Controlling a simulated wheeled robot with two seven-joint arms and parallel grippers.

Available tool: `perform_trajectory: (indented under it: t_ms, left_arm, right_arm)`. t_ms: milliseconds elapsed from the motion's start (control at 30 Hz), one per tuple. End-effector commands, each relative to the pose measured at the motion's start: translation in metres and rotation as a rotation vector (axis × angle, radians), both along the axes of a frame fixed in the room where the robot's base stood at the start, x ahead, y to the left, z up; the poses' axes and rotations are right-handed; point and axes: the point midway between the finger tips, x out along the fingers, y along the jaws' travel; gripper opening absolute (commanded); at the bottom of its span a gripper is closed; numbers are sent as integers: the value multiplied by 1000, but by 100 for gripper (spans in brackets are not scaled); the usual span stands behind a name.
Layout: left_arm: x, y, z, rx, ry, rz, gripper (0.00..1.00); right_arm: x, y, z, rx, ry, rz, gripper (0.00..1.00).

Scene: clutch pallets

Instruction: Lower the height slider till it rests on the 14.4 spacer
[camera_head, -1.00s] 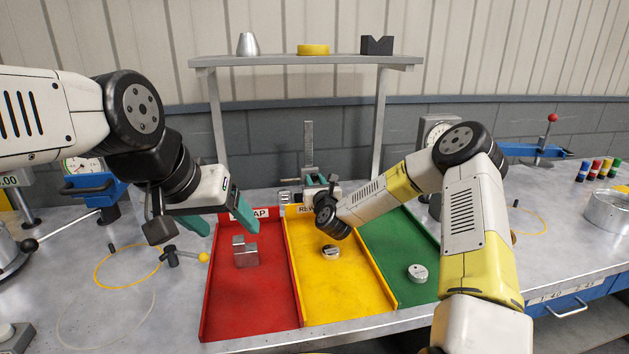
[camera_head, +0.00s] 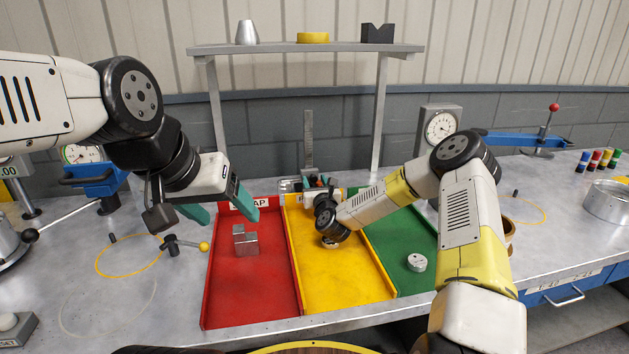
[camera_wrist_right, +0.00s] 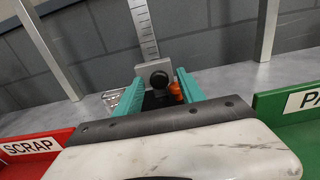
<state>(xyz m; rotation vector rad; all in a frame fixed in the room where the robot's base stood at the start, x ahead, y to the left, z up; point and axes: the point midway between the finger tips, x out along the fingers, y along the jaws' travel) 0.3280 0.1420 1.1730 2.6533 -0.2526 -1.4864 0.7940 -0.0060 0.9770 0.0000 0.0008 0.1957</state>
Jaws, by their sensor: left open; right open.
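The height gauge stands behind the yellow tray, and its upright steel scale (camera_head: 308,140) shows in the head view. In the right wrist view the scale (camera_wrist_right: 144,32) rises behind a grey slider block (camera_wrist_right: 147,71) with a dark round knob (camera_wrist_right: 158,78). My right gripper (camera_wrist_right: 158,83) is open, its teal fingers on either side of the knob; I cannot tell whether they touch it. An orange part (camera_wrist_right: 175,91) shows beside the right finger. I cannot make out the 14.4 spacer or the slider's underside. My left gripper (camera_head: 231,212) is open and empty above the red tray.
Red (camera_head: 247,300), yellow (camera_head: 345,294) and green (camera_head: 388,240) trays lie in front. A metal block (camera_head: 245,241) sits in the red one, a round part (camera_head: 417,262) in the green one. A shelf (camera_head: 300,48) stands over the back, with a dial gauge (camera_head: 440,127) to the right.

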Motion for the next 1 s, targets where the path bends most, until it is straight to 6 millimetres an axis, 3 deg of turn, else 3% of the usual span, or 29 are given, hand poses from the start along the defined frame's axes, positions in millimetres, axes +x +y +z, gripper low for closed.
perform_trajectory:
  t_ms: [167, 533, 1000]
  left_arm:
    - [0, 0, 0, 0, 0, 0, 70]
    - [0, 0, 0, 0, 0, 0, 70]
    - [0, 0, 0, 0, 0, 0, 70]
  right_arm:
    - [-14, -3, 0, 1, 1, 1, 47]
    - [-70, -14, -1, 0, 2, 0, 47]
    - [-76, -14, 1, -19, -1, 8, 47]
